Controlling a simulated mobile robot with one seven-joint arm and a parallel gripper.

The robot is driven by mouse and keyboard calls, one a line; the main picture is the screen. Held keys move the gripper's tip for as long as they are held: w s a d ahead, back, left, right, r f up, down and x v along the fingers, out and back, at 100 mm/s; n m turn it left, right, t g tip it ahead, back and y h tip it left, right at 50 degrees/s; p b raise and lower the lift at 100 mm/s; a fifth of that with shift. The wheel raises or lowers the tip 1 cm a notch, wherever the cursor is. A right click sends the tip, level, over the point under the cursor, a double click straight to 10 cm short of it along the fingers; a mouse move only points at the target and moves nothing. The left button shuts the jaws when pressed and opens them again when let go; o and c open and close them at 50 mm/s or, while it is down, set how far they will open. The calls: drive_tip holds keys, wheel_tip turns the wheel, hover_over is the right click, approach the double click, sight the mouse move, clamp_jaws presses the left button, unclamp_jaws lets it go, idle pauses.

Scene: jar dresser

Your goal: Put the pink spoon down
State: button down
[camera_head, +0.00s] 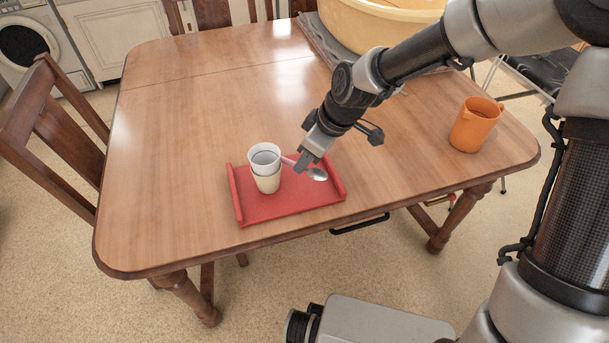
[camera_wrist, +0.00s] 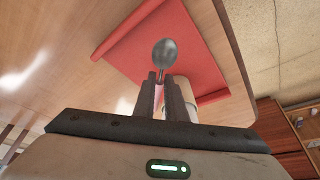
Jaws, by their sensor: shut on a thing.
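The pink spoon (camera_head: 317,174) has a silver bowl and a pink handle. Its bowl also shows in the wrist view (camera_wrist: 164,53), pointing away from my fingers. My gripper (camera_head: 301,165) is shut on the spoon's handle, over the right part of the red tray, beside the cup. In the wrist view the handle runs between my two fingertips (camera_wrist: 160,82). Whether the spoon touches the tray I cannot tell. The fingers hide part of the handle.
The red tray (camera_head: 284,210) lies on the wooden table (camera_head: 180,130). Stacked white cups (camera_head: 266,180) stand on the tray, left of my gripper. An orange pitcher (camera_head: 474,125) stands at the right, and a yellow basin (camera_head: 370,25) at the back. The table's left side is clear.

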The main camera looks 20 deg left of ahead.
sight(308, 168)
drive_tip(key=shift+f+b, duration=0.6)
drive_tip(key=shift+f, duration=1.6)
drive_tip(key=shift+f, duration=0.15)
drive_tip(key=c, duration=1.8)
unclamp_jaws()
drive_tip(key=shift+d+r, duration=0.1)
drive_tip(key=shift+r, duration=0.35)
drive_tip(key=p+v, duration=0.4)
drive_tip(key=v, duration=0.7)
drive_tip(key=shift+d+r, duration=0.1)
drive_tip(key=shift+d, duration=0.1)
